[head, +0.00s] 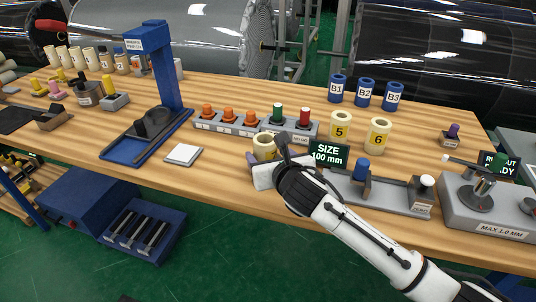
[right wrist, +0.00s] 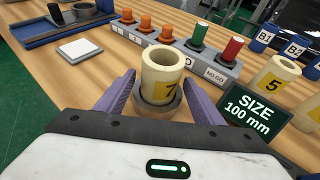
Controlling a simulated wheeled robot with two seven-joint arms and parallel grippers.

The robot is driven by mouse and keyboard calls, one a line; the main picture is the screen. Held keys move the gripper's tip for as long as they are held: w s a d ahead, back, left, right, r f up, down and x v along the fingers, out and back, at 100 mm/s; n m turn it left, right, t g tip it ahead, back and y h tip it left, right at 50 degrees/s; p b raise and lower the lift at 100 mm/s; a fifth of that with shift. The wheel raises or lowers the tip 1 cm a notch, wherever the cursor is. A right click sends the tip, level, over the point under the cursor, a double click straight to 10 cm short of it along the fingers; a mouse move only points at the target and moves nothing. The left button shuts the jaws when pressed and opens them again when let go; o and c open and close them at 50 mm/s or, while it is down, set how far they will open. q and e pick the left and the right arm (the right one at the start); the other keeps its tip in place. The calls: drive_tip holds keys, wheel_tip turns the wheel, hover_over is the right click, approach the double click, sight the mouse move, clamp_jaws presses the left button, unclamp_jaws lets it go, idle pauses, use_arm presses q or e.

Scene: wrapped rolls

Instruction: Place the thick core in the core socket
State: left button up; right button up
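A cream core marked 7 (right wrist: 163,72) stands upright in a grey round socket (right wrist: 157,107) beside the "SIZE 100 mm" display. In the head view this core (head: 264,146) is partly hidden by my right gripper (head: 267,166). In the right wrist view, the purple fingers of my right gripper (right wrist: 160,86) are spread on either side of the core, with gaps showing. Cream cores marked 5 (head: 340,125) and 6 (head: 378,135) stand upright on the table to the right. I cannot tell which core is thickest. My left gripper is out of view.
The size display (head: 327,155) stands close right of my gripper. A grey gauge rack (head: 250,126) with orange, green and red plugs lies behind. Blue cores (head: 365,93) stand farther back. A grey fixture (head: 385,192) lies right; a white pad (head: 184,154) lies left.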

drive_tip(key=shift+r, duration=0.1)
drive_tip(key=shift+s+r, duration=0.15)
drive_tip(key=shift+s, duration=0.05)
drive_tip(key=v, duration=1.1)
drive_tip(key=shift+s+p, duration=0.25)
drive_tip(key=shift+p, duration=0.15)
